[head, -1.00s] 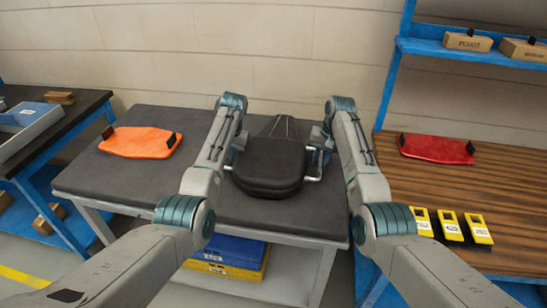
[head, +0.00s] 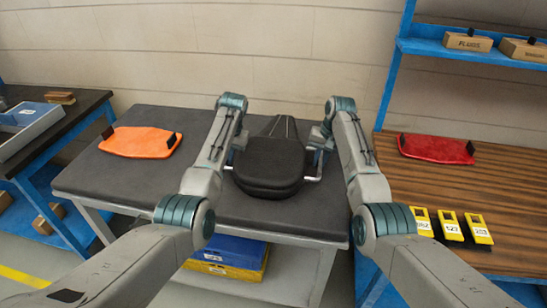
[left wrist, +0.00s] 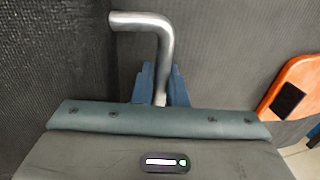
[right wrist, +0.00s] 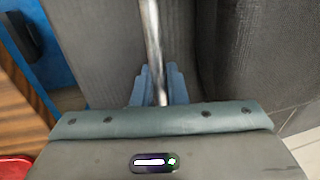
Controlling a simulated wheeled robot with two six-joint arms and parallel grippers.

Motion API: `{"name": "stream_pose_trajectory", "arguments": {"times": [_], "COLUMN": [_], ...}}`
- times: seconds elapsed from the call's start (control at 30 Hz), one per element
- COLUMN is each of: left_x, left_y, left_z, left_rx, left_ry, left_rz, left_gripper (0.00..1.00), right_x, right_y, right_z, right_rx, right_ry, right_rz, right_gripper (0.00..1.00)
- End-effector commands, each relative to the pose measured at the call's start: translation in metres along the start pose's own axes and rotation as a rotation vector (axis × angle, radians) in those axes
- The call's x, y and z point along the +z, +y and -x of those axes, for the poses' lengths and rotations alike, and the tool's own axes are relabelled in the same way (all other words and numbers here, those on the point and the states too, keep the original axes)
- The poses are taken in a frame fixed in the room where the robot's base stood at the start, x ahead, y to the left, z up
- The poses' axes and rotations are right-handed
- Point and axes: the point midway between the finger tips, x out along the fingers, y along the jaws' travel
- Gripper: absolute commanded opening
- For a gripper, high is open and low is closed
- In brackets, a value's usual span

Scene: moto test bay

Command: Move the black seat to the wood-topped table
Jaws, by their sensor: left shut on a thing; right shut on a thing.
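The black seat (head: 271,163) lies on the dark-topped table (head: 95,178) in the middle of the head view, between my two arms. A bent silver bar stands out at each side of it. My left gripper (left wrist: 160,88) is shut on the left bar (left wrist: 160,40), which shows its bend in the left wrist view. My right gripper (right wrist: 158,90) is shut on the right bar (right wrist: 152,35), beside the seat's dark side (right wrist: 250,50). The wood-topped table (head: 390,180) stands to the right. In the head view my fingertips are mostly hidden.
An orange panel (head: 140,142) lies left on the dark-topped table. The wood-topped table holds a red panel (head: 436,149) at the back and several yellow-and-black devices (head: 450,226) near its front-left; its middle is bare. A blue shelf (head: 470,52) with boxes rises behind it.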

Motion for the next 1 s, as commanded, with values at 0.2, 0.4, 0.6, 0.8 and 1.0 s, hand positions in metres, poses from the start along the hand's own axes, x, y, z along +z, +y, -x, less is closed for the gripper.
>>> {"name": "stream_pose_trajectory", "arguments": {"times": [0.2, 0.4, 0.6, 0.8, 1.0], "left_x": [0.0, 0.0, 0.0, -0.001, -0.001], "left_y": [0.0, 0.0, 0.0, -0.001, -0.003], "left_z": [0.0, 0.0, 0.0, 0.003, 0.011], "left_rx": [0.0, 0.0, 0.0, -0.001, -0.001], "left_ry": [0.001, 0.002, 0.002, 0.004, 0.004], "left_rz": [0.0, 0.0, 0.0, 0.001, 0.001], "left_gripper": [0.0, 0.0, 0.0, 0.0, 0.0], "right_x": [0.0, 0.0, 0.0, -0.001, -0.001], "right_y": [0.0, 0.0, 0.0, -0.001, -0.002], "right_z": [0.0, 0.001, 0.001, 0.004, 0.012], "right_rx": [0.0, 0.0, 0.0, -0.001, -0.001], "right_ry": [0.0, 0.0, 0.0, 0.002, 0.002], "right_rz": [0.0, 0.0, 0.0, 0.001, 0.001], "right_gripper": [0.0, 0.0, 0.0, 0.0, 0.0]}}
